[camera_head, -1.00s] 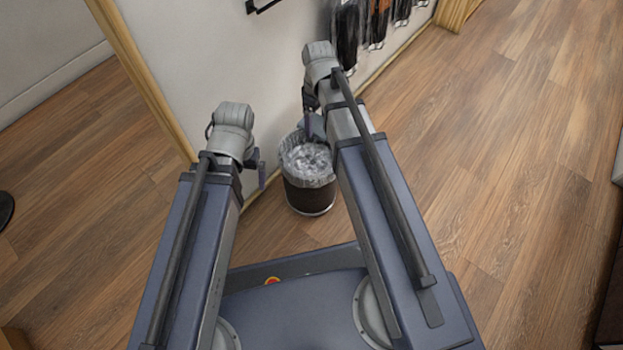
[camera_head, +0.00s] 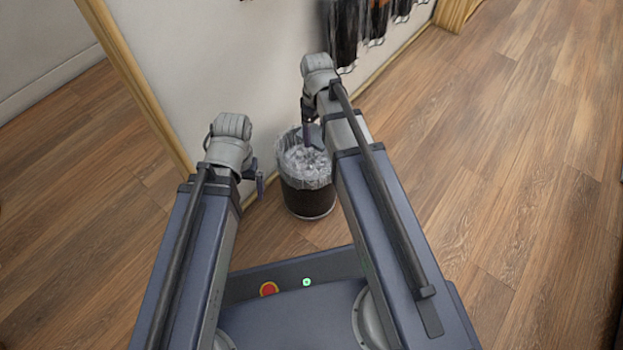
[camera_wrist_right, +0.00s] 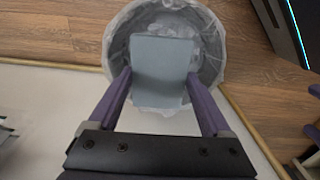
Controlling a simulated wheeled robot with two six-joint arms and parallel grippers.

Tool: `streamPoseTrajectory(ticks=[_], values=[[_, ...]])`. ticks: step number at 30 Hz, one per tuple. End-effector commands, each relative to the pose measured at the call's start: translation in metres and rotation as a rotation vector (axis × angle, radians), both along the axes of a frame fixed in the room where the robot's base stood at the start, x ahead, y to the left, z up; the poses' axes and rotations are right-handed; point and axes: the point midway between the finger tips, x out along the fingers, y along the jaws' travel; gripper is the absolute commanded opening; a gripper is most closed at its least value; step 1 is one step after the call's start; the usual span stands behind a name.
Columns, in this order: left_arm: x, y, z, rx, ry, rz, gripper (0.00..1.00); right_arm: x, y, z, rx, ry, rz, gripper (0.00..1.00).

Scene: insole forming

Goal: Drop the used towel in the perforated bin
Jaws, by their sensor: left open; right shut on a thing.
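The perforated bin (camera_head: 308,203) is dark, with a clear crumpled liner (camera_head: 303,165), and stands on the floor by the wall. The used towel (camera_wrist_right: 162,60) is a flat grey-blue piece in the right wrist view. My right gripper (camera_wrist_right: 160,74) is shut on it, with purple fingers at its two sides. In that view the towel lies in front of the bin's lined mouth (camera_wrist_right: 117,45) and hides much of it; its height above the rim is unclear. My left gripper (camera_head: 258,180) is open and empty, left of the bin in the head view.
A white wall (camera_head: 215,65) with wooden trim (camera_head: 140,80) stands directly behind the bin. Dark items (camera_head: 362,25) hang on the wall at the top. The wooden floor (camera_head: 510,150) on the right is clear.

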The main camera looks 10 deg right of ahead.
Motion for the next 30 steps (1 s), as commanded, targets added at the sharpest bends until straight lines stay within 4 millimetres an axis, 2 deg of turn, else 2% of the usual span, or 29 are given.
streamPoseTrajectory(ticks=[1,3,13,14,18,30], values=[[0.0001,-0.0001,-0.0109,0.000,-0.001,0.000,1.00,0.0000,0.0000,-0.0109,0.000,0.000,0.000,0.22],[0.0002,-0.0001,-0.0150,0.000,-0.001,0.000,1.00,0.0000,0.0000,-0.0149,0.000,0.000,0.000,0.22],[0.0003,-0.0001,-0.0152,0.000,-0.001,0.000,1.00,0.0000,0.0000,-0.0152,0.000,0.000,0.000,0.22],[0.0003,-0.0001,-0.0152,0.000,-0.001,-0.001,1.00,0.0000,0.0000,-0.0152,0.000,0.000,0.000,0.86],[0.0003,-0.0001,-0.0153,0.000,-0.001,-0.001,1.00,0.0000,0.0000,-0.0153,0.000,0.000,0.000,1.00],[0.0002,-0.0001,-0.0089,0.000,-0.001,-0.001,1.00,0.0000,0.0000,-0.0089,0.000,0.000,0.000,1.00]])
